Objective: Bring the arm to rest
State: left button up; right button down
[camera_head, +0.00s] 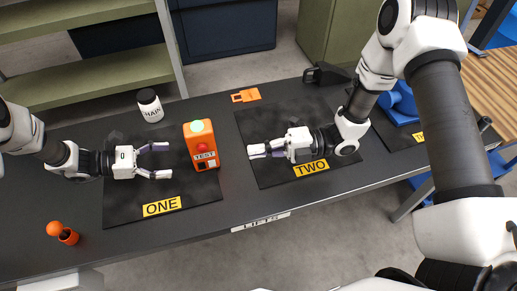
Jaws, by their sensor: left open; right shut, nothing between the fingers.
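My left gripper (162,161) is open and empty above the black mat labelled ONE (125,201). Its fingers point right, towards the orange TEST box (203,158), with a gap between them and the box. My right gripper (252,151) is shut with nothing in it, over the left part of the mat labelled TWO (272,120). Its fingers point left towards the box and are apart from it. My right arm reaches in from the right side and covers part of the table.
A white MAIN bottle (150,106) stands behind mat ONE. An orange knobbed object (63,233) is at the front left. An orange tag (245,95) and a black clamp-like object (327,74) lie at the back. A blue object (401,103) is on the right mat.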

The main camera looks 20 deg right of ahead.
pick_arm(q)
jog(key=shift+v, duration=0.95)
